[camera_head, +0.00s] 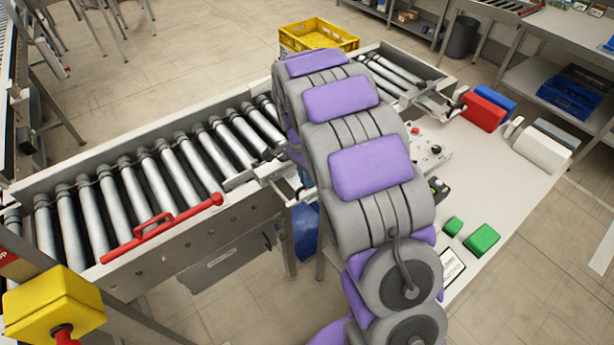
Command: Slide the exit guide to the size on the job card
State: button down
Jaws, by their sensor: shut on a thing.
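My arm reaches up from the bottom and bends over the conveyor. My gripper is hidden behind the arm, so I cannot see its jaws or what they touch. Pale metal parts (270,170) stand at the conveyor's near side, partly behind my arm; I cannot tell if they belong to the exit guide. A red bar with a round knob (165,228) lies along the near rail of the roller conveyor (150,190). A white card with a dark border (453,266), perhaps the job card, lies on the pale bench (505,205); its text is too small to read.
Green blocks (482,240), a red block (483,111) and a white roll-like object (543,150) are on the bench. A yellow crate (318,37) stands behind the conveyor. A yellow box with a red button (53,305) is at lower left. The visible rollers at left are empty.

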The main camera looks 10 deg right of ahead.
jog(key=shift+s+d+p, duration=0.15)
jog(key=shift+s+d, duration=0.2)
jog(key=shift+s, duration=0.5)
jog(key=shift+s+d+p, duration=0.15)
jog(key=shift+s+d, duration=0.2)
jog(key=shift+s, duration=0.45)
jog(key=c, duration=1.2)
grip_release()
jog(key=shift+s, duration=0.1)
jog(key=shift+o, duration=0.2)
jog(key=w+a+r+p, duration=0.1)
jog(key=w+r+p, duration=0.1)
jog(key=r, duration=1.5)
jog(key=shift+w+a, duration=0.15)
jog(key=shift+w, duration=0.55)
